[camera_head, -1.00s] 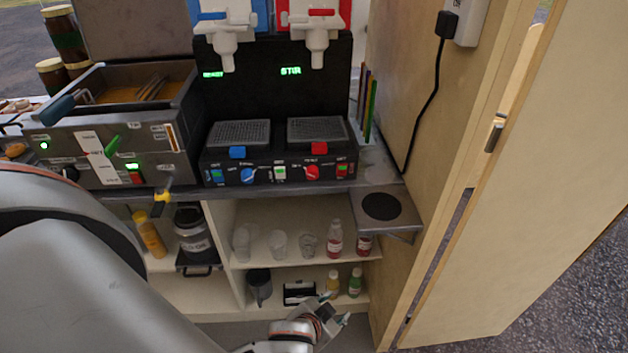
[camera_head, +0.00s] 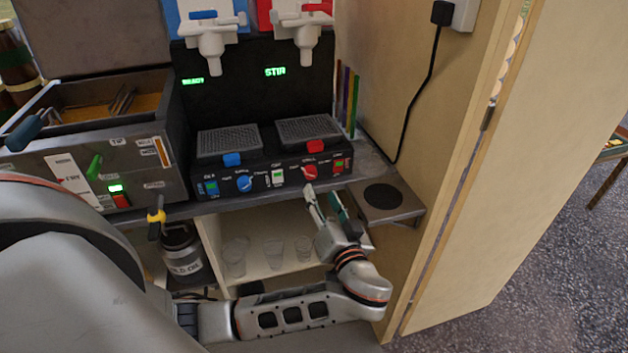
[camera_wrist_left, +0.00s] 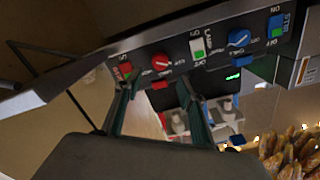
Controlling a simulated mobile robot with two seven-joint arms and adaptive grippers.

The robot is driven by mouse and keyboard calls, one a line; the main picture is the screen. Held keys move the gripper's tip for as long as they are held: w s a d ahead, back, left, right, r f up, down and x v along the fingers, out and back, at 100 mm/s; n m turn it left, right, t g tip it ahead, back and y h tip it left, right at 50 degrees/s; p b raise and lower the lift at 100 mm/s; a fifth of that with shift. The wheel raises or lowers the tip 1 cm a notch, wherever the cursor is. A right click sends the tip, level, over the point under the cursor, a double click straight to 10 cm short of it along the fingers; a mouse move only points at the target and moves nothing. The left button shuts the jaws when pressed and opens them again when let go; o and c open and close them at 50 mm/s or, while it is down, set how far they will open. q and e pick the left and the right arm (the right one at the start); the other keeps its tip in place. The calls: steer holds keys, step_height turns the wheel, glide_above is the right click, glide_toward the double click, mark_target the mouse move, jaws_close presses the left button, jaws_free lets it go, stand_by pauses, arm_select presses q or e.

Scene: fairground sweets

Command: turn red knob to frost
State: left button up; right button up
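The red knob (camera_head: 310,172) is on the dark front panel of the two-tap drink machine, right of the blue knob (camera_head: 244,183). The red knob also shows in the left wrist view (camera_wrist_left: 160,62), where the panel appears upside down; its label is too small to read. The display (camera_head: 275,71) above reads STIR in green. My left gripper (camera_head: 320,192) is open and empty, just below and in front of the knob, fingers pointing up at the panel. In the wrist view its fingertips (camera_wrist_left: 157,80) are spread either side of the knob, not visibly touching it. My right gripper is not in view.
A small shelf with a dark disc (camera_head: 408,212) juts out at right. Clear cups (camera_head: 273,252) stand on the shelf below. A fryer (camera_head: 140,170) stands at left.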

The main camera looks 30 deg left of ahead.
mark_target(312, 175)
arm_select(q)
steer(key=x, duration=0.7)
steer(key=shift+w+a, duration=0.2)
steer(key=shift+a, duration=0.1)
steer(key=c, duration=1.1)
